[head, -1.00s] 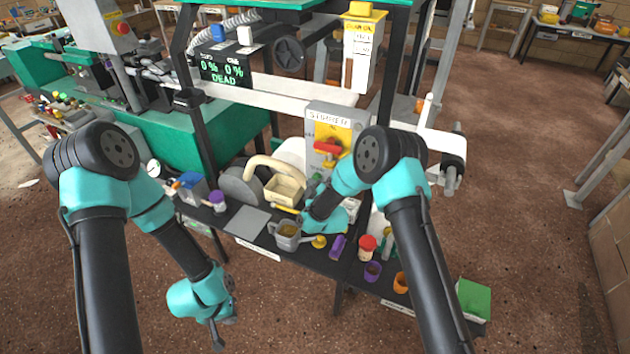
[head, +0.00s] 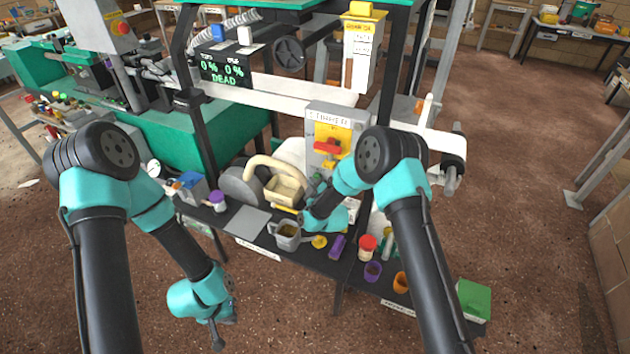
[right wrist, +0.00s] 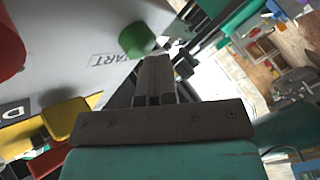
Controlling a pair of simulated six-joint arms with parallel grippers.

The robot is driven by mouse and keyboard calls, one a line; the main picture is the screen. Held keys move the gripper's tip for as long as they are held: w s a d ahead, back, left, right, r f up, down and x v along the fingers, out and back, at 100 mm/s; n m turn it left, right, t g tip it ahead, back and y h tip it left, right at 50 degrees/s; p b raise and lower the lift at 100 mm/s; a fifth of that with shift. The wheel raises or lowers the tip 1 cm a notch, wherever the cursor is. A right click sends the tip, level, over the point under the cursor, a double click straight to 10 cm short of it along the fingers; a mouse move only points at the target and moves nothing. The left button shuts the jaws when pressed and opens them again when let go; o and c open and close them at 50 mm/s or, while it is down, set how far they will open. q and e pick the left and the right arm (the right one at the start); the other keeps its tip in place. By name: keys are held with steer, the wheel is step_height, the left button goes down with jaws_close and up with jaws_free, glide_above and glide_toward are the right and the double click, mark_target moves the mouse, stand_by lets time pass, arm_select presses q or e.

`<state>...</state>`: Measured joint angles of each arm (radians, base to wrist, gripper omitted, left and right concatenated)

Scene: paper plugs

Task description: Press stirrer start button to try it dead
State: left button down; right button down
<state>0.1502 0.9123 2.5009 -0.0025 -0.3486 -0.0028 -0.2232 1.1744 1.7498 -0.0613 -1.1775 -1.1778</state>
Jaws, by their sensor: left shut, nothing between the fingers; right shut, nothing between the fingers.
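The grey stirrer panel (head: 318,116) stands behind the bench in the head view, with a red handle (head: 327,147) on a yellow plate. In the right wrist view, the green start button (right wrist: 137,40) sticks out of the grey panel face, beside a START label (right wrist: 112,58). My right gripper (right wrist: 154,62) is shut and empty, its tips just beside and below the button in the picture. I cannot tell whether they touch it. In the head view my right arm largely hides the button area. My left gripper (head: 217,338) is shut and empty, low in front of the bench.
A display (head: 225,68) reads 0 %, 0 % and DEAD. A red part (right wrist: 8,45) stands out near the button. Open floor lies at the right.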

steer(key=shift+s+a, duration=0.4)
steer(key=shift+s, duration=0.4)
steer(key=s, duration=0.1)
steer(key=s+a, duration=0.1)
steer(key=s, duration=0.1)
steer(key=s+a, duration=0.1)
steer(key=shift+s+a, duration=0.15)
steer(key=shift+s, duration=0.1)
stand_by(0.9)
steer(key=s+d+f+m+g+h, duration=0.1)
steer(key=s+d+f+m+g, duration=0.4)
steer(key=s+d+f, duration=0.3)
steer(key=s+d+f+m+g, duration=0.2)
steer(key=s+d+m+g, duration=0.3)
steer(key=s, duration=0.8)
steer(key=s+d+f+m+g, duration=0.2)
steer(key=s+d+m+g, duration=0.3)
steer(key=s+d, duration=0.4)
steer(key=s, duration=0.4)
steer(key=shift+s+d+f+h, duration=0.25)
steer(key=shift+s+d+h, duration=0.05)
steer(key=shift+d, duration=0.1)
